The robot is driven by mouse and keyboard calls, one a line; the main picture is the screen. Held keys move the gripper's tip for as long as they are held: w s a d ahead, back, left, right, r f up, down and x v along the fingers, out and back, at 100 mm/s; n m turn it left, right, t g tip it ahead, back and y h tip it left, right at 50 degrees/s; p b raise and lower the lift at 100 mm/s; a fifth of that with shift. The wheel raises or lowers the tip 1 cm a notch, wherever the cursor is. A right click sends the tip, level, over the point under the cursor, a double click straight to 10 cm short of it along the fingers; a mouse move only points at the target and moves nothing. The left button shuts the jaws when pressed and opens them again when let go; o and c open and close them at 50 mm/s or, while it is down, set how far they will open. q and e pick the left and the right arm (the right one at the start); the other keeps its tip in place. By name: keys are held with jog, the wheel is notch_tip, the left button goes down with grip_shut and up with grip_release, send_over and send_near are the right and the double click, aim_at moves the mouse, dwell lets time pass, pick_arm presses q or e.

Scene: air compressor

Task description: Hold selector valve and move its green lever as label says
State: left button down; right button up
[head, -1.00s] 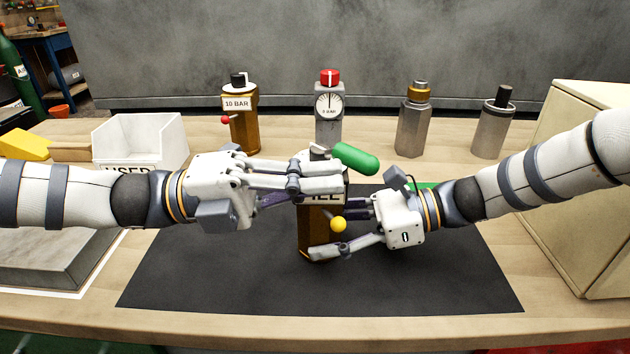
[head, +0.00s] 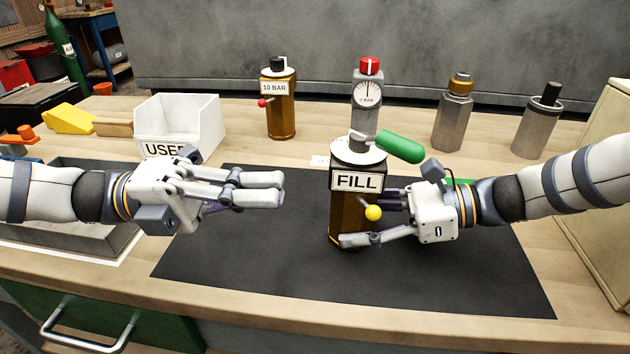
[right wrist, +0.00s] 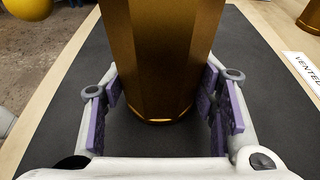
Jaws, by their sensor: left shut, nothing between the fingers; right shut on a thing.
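The selector valve (head: 346,215) is a bronze faceted body standing upright on the black mat (head: 240,275). It carries a white FILL label (head: 357,181), a grey top disc and a yellow ball (head: 373,213) at its side. Its green lever (head: 400,146) points right and slightly toward me. My right gripper (head: 365,220) is shut around the valve's lower body from the right. The right wrist view shows the bronze body (right wrist: 162,55) between its purple pads (right wrist: 165,105). My left gripper (head: 283,190) is shut and empty, left of the valve and apart from it.
Behind stand a 10 BAR bronze valve (head: 278,105), a gauge with a red knob (head: 367,92) and two grey metal fittings (head: 453,122) (head: 538,127). A white USED bin (head: 205,127) is back left. A cream box (head: 590,190) borders the right. The mat's front is clear.

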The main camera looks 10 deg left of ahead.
dwell(0.3)
jog(key=o, duration=1.1)
